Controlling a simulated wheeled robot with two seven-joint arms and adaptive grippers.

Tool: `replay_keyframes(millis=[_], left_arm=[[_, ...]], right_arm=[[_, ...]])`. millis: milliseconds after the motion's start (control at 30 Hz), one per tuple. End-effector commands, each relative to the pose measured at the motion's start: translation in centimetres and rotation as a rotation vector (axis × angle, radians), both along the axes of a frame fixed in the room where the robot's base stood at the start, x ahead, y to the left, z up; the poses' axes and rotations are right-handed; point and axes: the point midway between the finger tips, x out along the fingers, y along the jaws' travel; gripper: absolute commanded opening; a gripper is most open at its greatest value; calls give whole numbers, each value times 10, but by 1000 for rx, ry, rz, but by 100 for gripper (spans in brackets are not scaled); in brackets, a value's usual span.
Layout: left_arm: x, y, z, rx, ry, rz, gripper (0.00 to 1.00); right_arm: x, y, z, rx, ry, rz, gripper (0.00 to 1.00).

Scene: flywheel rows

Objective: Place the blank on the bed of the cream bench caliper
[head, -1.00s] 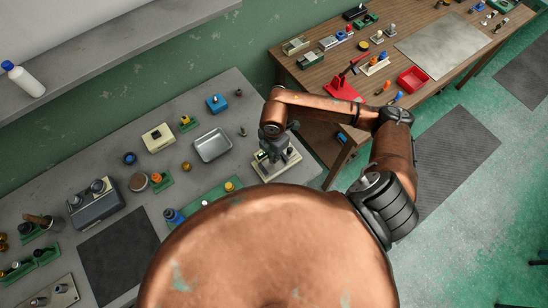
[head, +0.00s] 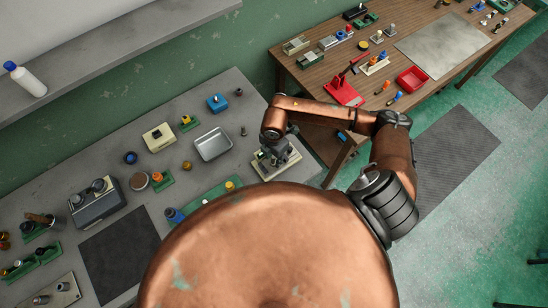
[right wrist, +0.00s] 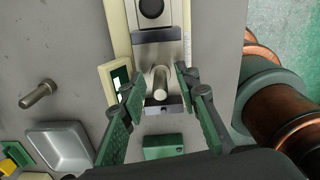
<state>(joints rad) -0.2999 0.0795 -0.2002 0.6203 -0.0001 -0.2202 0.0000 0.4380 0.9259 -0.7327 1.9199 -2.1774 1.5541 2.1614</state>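The cream bench caliper (head: 286,166) stands near the right end of the grey bench. In the right wrist view its cream frame (right wrist: 113,84) shows beside a grey bed. The blank, a short grey metal pin (right wrist: 160,80), is on the bed, with its rounded end toward the camera. My right gripper (head: 268,157) is low over the caliper. In the right wrist view its green-padded fingers (right wrist: 158,88) are spread on either side of the pin, with a gap on each side. The head view hides the pin. My left gripper is not in view.
A metal tray (head: 213,145) lies left of the caliper. A lone bolt-like pin (right wrist: 38,94) is on the grey bench. A green block (right wrist: 163,146) is near the gripper in the wrist view. The wooden table (head: 330,84) at upper right holds a red bin (head: 412,79) and small parts.

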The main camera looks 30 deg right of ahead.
Motion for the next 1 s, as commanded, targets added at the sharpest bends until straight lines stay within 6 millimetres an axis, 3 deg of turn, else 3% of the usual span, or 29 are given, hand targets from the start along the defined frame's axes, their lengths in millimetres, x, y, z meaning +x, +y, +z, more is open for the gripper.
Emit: replay_keyframes(millis=[267,700,1000], left_arm=[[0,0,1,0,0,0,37],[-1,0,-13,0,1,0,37],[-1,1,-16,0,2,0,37]], right_arm=[[1,0,9,0,-4,0,29],[1,0,94,0,-5,1,29],[-1,0,122,0,-1,0,29]])
